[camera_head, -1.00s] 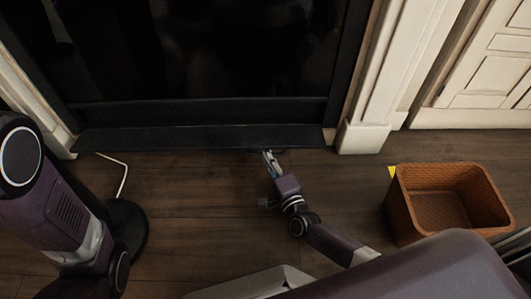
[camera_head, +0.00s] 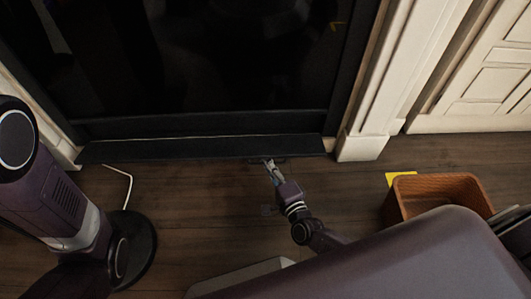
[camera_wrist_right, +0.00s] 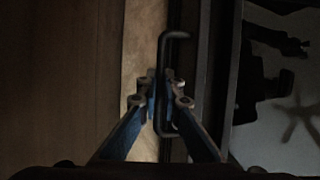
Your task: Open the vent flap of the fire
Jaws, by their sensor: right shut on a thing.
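The fire (camera_head: 200,60) is a large black glass front with a dark frame at the top of the head view. Its vent flap (camera_head: 190,149) is the long dark strip along the bottom, with a thin pale line along its upper edge. In the right wrist view a thin black hooked handle (camera_wrist_right: 175,36) stands beside the dark frame. My right gripper (camera_head: 268,163) is at the flap's lower edge, right of its middle. In the wrist view its blue fingers (camera_wrist_right: 159,88) are shut on the handle. My left arm shows at the left, but its gripper is out of view.
White trim (camera_head: 365,140) borders the fire. A white cable (camera_head: 126,180) lies at the left. Wooden floor in front is mostly clear.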

